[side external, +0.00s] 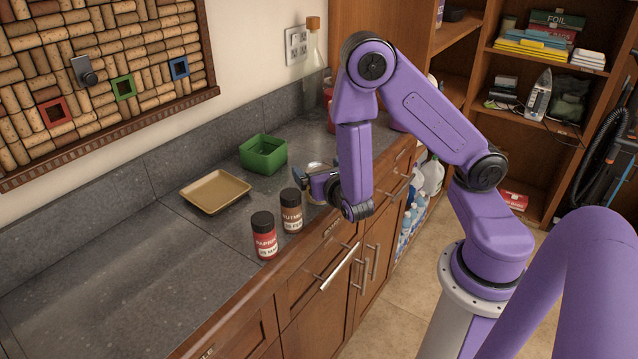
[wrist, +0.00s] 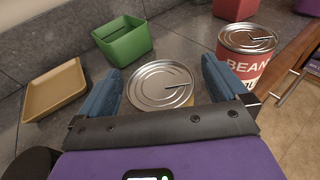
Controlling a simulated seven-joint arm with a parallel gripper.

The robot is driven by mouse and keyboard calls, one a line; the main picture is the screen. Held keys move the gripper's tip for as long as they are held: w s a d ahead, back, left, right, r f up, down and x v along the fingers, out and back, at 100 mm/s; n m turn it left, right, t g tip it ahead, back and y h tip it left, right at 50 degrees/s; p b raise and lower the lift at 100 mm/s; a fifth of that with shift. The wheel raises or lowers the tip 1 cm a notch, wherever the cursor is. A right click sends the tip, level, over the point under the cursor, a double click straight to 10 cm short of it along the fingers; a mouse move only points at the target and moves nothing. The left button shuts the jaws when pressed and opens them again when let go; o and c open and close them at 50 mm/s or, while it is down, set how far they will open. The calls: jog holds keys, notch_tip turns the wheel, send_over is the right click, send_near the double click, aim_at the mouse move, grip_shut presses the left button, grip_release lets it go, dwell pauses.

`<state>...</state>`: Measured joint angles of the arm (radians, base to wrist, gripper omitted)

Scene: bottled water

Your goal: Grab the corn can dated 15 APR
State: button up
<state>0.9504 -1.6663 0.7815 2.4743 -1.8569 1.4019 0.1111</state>
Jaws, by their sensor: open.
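A tin can with a silver ring-pull lid (wrist: 160,82) stands between the two blue fingers of my gripper (wrist: 162,70) in the wrist view. I see it from above; its label and any date are hidden, so I cannot tell whether it is corn. My gripper is open, with a finger on each side of the can. In the side view my gripper (side external: 312,176) is low over the counter, and the can is mostly hidden behind it. A second can, with a red and white label reading BEANS (wrist: 250,70), stands to the right of the right finger.
A tan tray (side external: 215,191) and a green square bin (side external: 263,156) sit on the grey counter toward the wall. Paprika (side external: 264,237) and nutmeg (side external: 291,212) jars stand near the front edge. A tall bottle (side external: 313,55) stands behind. The counter's left part is clear.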

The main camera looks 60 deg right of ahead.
jog(key=c, duration=1.4)
